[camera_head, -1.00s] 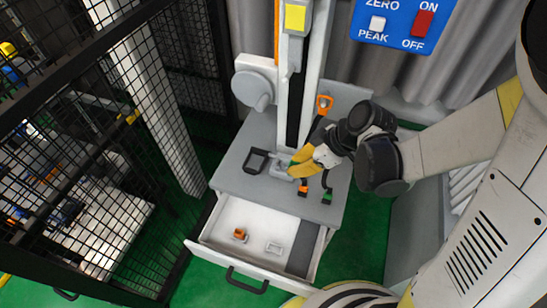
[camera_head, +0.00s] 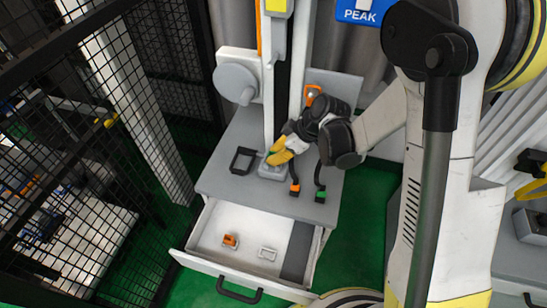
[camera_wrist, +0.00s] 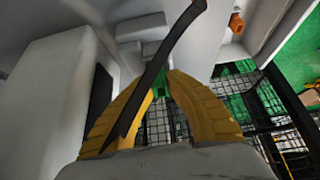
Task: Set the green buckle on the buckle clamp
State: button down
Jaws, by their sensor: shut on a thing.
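My gripper (camera_head: 270,160) has yellow fingers and is at the foot of the tower, just above the grey buckle clamp (camera_head: 266,173) in the head view. The fingers largely cover the clamp's top. In the wrist view my gripper (camera_wrist: 160,80) is shut on the green buckle (camera_wrist: 161,87), seen as a small green piece between the fingertips. A dark strap (camera_wrist: 150,75) runs diagonally across the fingers. I cannot tell whether the buckle touches the clamp.
A black frame (camera_head: 243,160) lies left of the clamp. Straps with orange (camera_head: 295,188) and green (camera_head: 320,197) ends lie to its right. The open drawer (camera_head: 212,262) in front holds an orange piece (camera_head: 230,240) and a pale frame (camera_head: 267,254). The tower post (camera_head: 269,100) rises behind.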

jog(key=c, duration=1.5)
grip_release()
jog(key=shift+a+r, duration=0.1)
jog(key=shift+o, duration=0.2)
jog(key=s+d+r+m+t+h+p, duration=0.1)
jog(key=s+d+r+m+p, duration=0.25)
jog(key=r, duration=0.65)
jog(key=s+d+r+m+t+h+p, duration=0.1)
jog(key=s+d+r+m+h, duration=0.15)
jog(key=s+d+r, duration=0.55)
jog(key=s+d+r+m+t+h, duration=0.2)
jog(key=s+d+r+m+t, duration=0.1)
jog(key=s+r+m, duration=0.3)
jog(key=shift+s+d+r+m+h, duration=0.2)
jog(key=shift+d+r+m+h, duration=0.25)
jog(key=shift+m, duration=0.55)
jog(key=shift+d+f, duration=0.1)
